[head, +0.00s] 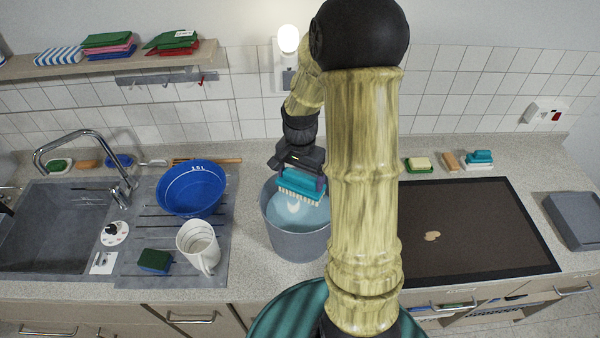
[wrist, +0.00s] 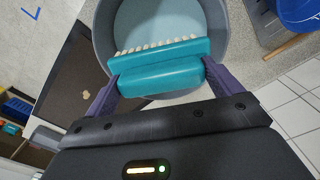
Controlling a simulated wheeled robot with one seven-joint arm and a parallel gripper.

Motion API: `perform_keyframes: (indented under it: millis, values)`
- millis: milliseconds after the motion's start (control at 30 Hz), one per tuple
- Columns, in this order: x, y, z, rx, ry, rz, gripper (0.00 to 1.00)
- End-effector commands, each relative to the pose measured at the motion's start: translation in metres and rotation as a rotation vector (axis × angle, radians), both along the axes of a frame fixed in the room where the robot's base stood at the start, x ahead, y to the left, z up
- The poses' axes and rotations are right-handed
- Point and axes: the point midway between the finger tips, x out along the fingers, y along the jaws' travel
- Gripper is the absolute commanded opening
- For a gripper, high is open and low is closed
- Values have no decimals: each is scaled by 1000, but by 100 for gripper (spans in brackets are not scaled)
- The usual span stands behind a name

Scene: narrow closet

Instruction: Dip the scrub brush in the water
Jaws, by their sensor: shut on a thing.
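My gripper (head: 302,176) is shut on a teal scrub brush (head: 302,185) with pale bristles. In the wrist view the brush (wrist: 160,70) lies between the two purple fingers of my gripper (wrist: 160,82). The brush is over the grey bucket (head: 297,246), bristles facing down, inside the outline of its rim. The bucket stands on the counter and holds pale blue water (head: 300,214). The wrist view shows the water (wrist: 160,22) beyond the bristles. I cannot tell for sure whether the bristles touch the water.
A blue bowl (head: 190,190), a white mug (head: 198,247) and a green sponge (head: 154,261) sit on the drainer left of the bucket. The sink (head: 50,235) is farther left. A dark panel (head: 470,225) lies to the right, with another teal brush (head: 480,157) behind it.

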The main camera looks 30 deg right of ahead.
Motion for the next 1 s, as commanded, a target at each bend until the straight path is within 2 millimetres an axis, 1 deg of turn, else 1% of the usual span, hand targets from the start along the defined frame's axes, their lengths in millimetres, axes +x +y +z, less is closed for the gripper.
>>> perform_keyframes:
  millis: [33, 700, 833, 1000]
  values:
    - [0, 0, -13, 0, 0, 0, 72]
    - [0, 1, -98, 0, 0, 1, 72]
    - [0, 1, -110, 0, 0, 1, 72]
    - [0, 1, -116, -1, -1, 2, 72]
